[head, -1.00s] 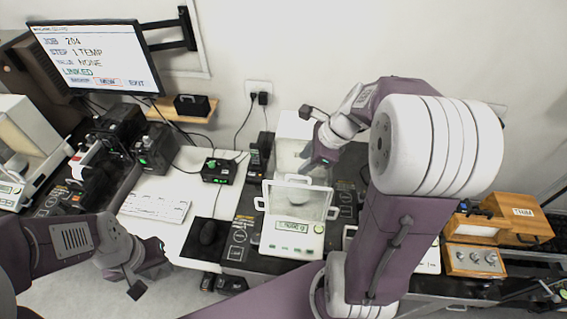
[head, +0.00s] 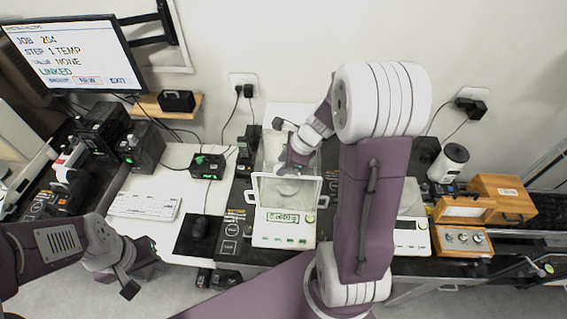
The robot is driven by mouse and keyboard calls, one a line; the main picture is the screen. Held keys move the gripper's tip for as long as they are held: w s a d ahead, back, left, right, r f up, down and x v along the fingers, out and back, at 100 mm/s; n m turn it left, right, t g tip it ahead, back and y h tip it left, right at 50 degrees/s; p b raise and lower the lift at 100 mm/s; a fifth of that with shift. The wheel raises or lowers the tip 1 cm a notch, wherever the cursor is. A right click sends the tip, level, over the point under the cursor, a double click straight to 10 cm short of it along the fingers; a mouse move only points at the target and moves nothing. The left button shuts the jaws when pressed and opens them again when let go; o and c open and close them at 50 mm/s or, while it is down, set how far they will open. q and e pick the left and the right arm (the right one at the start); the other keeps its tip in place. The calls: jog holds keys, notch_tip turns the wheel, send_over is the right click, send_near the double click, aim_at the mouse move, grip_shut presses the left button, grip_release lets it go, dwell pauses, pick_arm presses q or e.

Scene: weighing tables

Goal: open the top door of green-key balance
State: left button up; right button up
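The green-key balance (head: 284,228) stands in the middle on the dark table, with a lit display and a row of small green keys on its front. My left gripper (head: 140,267) is open and empty, low at the left.
A second balance (head: 411,238) is partly hidden by my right arm. A wooden box (head: 500,200) stands at the right. A monitor (head: 72,55) hangs upper left.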

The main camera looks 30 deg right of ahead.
grip_shut()
dwell(1.3)
